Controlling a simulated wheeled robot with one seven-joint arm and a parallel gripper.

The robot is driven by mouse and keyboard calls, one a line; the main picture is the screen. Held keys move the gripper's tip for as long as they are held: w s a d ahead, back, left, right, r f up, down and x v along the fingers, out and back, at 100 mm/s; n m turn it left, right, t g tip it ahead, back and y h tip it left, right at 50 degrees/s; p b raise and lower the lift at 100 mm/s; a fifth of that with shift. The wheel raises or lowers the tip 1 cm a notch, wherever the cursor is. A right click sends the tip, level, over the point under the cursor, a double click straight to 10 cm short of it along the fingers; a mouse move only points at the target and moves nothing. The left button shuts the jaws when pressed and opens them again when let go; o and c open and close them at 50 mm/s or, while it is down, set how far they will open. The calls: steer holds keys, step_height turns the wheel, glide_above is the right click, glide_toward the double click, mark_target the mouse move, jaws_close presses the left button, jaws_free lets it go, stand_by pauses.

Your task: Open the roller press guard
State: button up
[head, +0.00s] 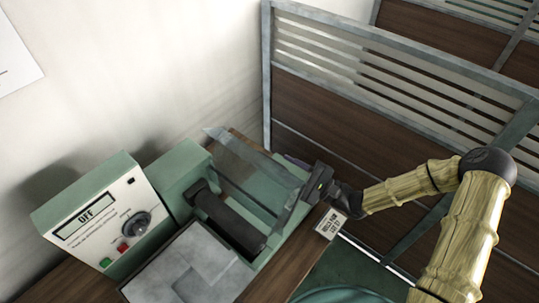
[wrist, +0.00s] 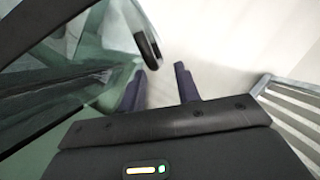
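The roller press (head: 185,165) is a green machine in the head view, with a dark roller (head: 228,215) across it. Its guard (head: 245,165) is a clear panel standing tilted above the roller; its exact angle is hard to tell. In the wrist view, a clear green-tinted panel with a dark edge, seemingly the guard (wrist: 60,85), fills the left. A dark rounded piece (wrist: 148,45) lies just beyond the fingers. My gripper (wrist: 160,72) has its two purple fingers apart with pale wall between them. In the head view my gripper (head: 297,161) is at the guard's right end, its fingers mostly hidden; contact cannot be told.
A control box (head: 100,215) reading OFF, with a knob and green and red buttons, stands left. A slatted partition (head: 400,90) stands behind my arm.

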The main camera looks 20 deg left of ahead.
steer(key=p+x, duration=0.1)
steer(key=x, duration=0.3)
steer(key=shift+a+r, duration=0.1)
steer(key=shift+a, duration=0.2)
jaws_close()
